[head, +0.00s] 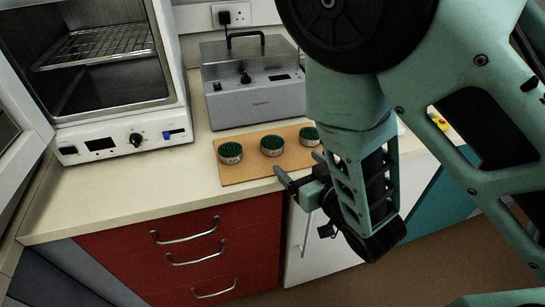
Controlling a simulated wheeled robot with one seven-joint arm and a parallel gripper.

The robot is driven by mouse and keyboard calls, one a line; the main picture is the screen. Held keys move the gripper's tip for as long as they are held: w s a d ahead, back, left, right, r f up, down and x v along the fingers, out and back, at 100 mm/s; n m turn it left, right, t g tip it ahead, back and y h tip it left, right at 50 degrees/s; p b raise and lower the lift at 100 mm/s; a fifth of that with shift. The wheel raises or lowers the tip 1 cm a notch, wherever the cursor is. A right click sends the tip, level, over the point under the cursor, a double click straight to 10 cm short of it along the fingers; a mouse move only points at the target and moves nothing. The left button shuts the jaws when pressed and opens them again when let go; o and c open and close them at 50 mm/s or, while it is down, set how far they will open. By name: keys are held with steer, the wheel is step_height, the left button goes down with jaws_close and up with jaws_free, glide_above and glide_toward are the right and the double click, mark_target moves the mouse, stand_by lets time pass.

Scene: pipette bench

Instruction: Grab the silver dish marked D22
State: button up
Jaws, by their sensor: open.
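Three small round silver dishes with green contents or tops stand in a row on a brown board (243,171): a left dish (230,154), a middle dish (272,147) and a right dish (309,137). Each carries a pale label on its front, too small to read, so I cannot tell which is D22. The right dish is partly covered by my arm. My gripper (297,164) is open and empty. Its fingertips reach toward the board's front edge, just in front of the middle and right dishes, and seem apart from them.
A grey lidded machine with a black handle (255,100) stands behind the board. An open white oven (128,138) stands at the left. The counter (130,185) is clear left of the board. Red drawers (180,255) lie below its front edge.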

steer(key=b, duration=0.1)
glide_toward(268, 138)
steer(key=shift+w+a, duration=0.25)
steer(key=shift+w, duration=0.5)
steer(key=shift+p+x, duration=1.1)
steer(key=shift+x, duration=1.75)
steer(key=shift+s+a, duration=0.1)
steer(key=c, duration=1)
